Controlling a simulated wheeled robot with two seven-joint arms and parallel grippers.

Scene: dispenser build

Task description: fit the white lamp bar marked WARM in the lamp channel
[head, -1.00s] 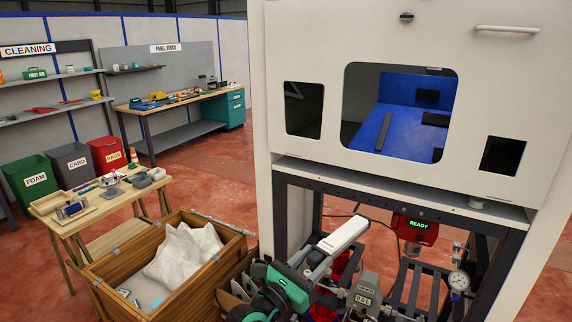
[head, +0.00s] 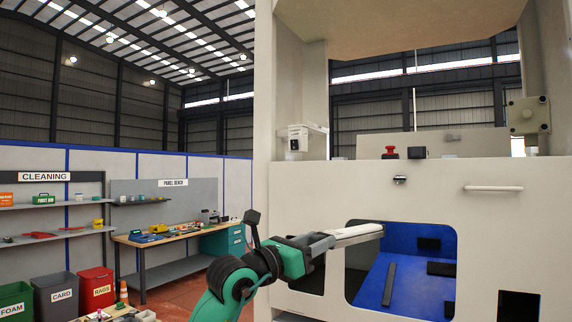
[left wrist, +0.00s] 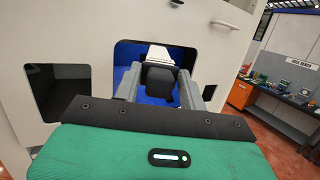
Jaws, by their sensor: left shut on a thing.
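My left gripper (head: 326,241) is shut on a white lamp bar (head: 355,232) and holds it about level, in front of the upper left edge of the machine's large window. The bar points to the right, away from the gripper. In the left wrist view the gripper (left wrist: 158,88) shows with the white end of the bar (left wrist: 159,53) beyond its dark fingers, in front of the window opening. No WARM marking can be read. I cannot make out the lamp channel for certain. My right gripper is out of view.
The pale machine front (head: 420,185) has a large window with a blue interior (head: 405,285) and dark bars inside. A small dark opening (head: 518,306) lies lower right. A handle (head: 493,188) sticks out at right. A red button (head: 390,153) sits on top. The panel bench (head: 165,240) stands far left.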

